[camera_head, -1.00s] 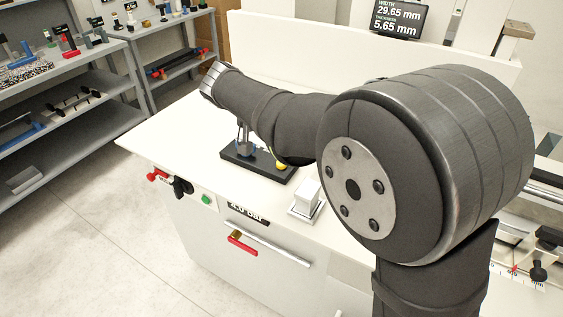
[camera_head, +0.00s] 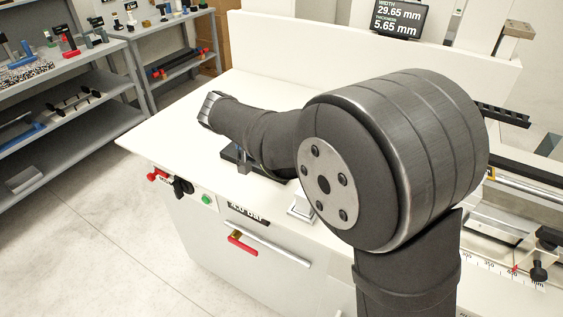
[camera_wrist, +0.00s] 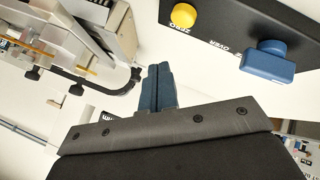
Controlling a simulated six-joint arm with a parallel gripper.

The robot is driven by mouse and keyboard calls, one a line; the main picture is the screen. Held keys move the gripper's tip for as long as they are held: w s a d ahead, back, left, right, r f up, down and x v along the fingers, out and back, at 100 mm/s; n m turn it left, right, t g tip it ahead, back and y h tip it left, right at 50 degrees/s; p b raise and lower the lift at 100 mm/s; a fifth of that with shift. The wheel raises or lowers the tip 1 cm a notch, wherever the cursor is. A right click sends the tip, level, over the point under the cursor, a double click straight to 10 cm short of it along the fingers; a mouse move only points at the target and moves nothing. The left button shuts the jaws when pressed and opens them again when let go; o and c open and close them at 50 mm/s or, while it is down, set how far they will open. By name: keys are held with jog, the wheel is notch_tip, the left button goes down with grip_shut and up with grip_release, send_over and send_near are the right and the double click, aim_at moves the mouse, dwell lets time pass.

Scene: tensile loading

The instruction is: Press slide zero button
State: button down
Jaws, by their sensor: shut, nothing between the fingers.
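In the wrist view a yellow button (camera_wrist: 183,15) sits on a black panel (camera_wrist: 225,22), with a small label that appears to read ZERO. A blue knob-like block (camera_wrist: 268,62) is on the same panel, next to white lettering. My gripper (camera_wrist: 157,70) is shut and empty; its fingertips are below and left of the yellow button in the picture, apart from it. In the head view the black base (camera_head: 232,155) is partly covered by my arm, and the yellow button and my gripper are hidden.
A readout screen (camera_head: 400,17) shows 29.65 mm and 5.65 mm. A machine with a ruler scale (camera_head: 500,268) is at the right. A grey-white block (camera_head: 302,208) sits near the bench's front edge. The left part of the white bench (camera_head: 180,125) is clear.

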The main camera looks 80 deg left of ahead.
jog(key=shift+f, duration=1.95)
dwell(0.6)
jog(key=shift+f, duration=0.4)
jog(key=shift+f, duration=0.5)
dwell(0.7)
jog(key=shift+r, duration=0.95)
jog(key=shift+r, duration=2.5)
